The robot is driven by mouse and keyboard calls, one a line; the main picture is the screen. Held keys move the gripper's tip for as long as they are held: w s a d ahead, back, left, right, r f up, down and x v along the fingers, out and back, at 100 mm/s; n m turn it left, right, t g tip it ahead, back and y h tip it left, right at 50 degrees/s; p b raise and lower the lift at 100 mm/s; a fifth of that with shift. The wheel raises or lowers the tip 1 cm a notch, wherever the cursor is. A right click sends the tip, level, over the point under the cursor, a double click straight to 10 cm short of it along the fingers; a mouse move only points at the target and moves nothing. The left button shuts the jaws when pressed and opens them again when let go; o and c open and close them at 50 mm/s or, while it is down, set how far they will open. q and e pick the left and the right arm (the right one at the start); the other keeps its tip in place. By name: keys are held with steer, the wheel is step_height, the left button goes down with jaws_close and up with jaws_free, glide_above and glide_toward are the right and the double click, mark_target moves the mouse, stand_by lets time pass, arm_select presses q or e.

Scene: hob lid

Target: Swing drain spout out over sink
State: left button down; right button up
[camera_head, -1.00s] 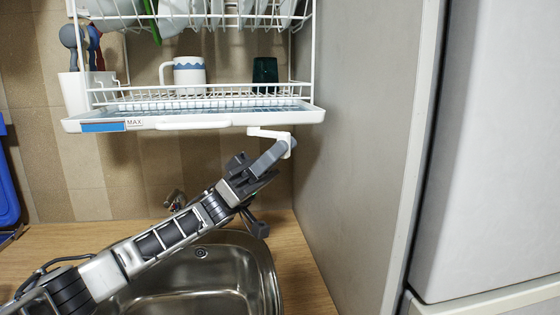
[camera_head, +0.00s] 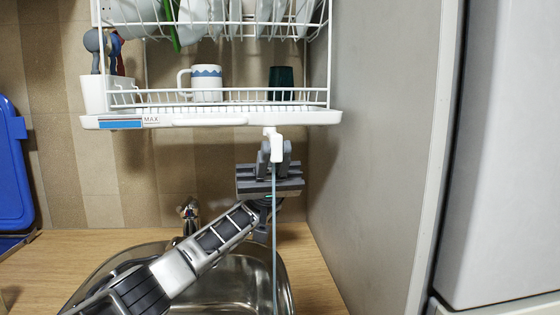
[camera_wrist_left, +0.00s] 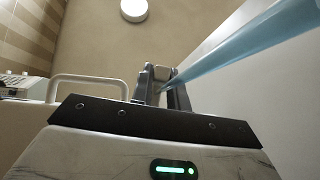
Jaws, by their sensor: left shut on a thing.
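The white drain spout (camera_head: 276,146) hangs under the front right of the drip tray (camera_head: 200,119) and points toward me. My left gripper (camera_head: 266,160) is shut on the spout from below. A thin pale-blue stream of water (camera_head: 275,230) falls from the spout end, in front of my gripper, toward the right part of the steel sink (camera_head: 255,265). In the left wrist view my gripper's fingers (camera_wrist_left: 162,84) are close around the spout, partly hidden, and the water stream (camera_wrist_left: 245,45) runs past at the right. My right gripper is not in view.
Above the tray, the rack holds plates, a white-blue mug (camera_head: 206,82) and a dark green cup (camera_head: 281,82). A tap (camera_head: 188,212) stands behind the sink. A grey side panel (camera_head: 375,150) closes the right. A blue board (camera_head: 12,170) is at the left.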

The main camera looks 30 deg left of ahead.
arm_select(q)
steer(key=shift+s+a+m+g+y, duration=0.1)
steer(key=shift+m+g+y, duration=0.2)
steer(key=shift+g+y, duration=0.2)
steer(key=shift+s+a+m+g+y, duration=0.1)
steer(key=shift+m+g+y, duration=0.25)
steer(key=shift+y, duration=0.25)
steer(key=c, duration=1.4)
jaws_free()
steer(key=shift+o, duration=0.2)
steer(key=shift+w, duration=0.1)
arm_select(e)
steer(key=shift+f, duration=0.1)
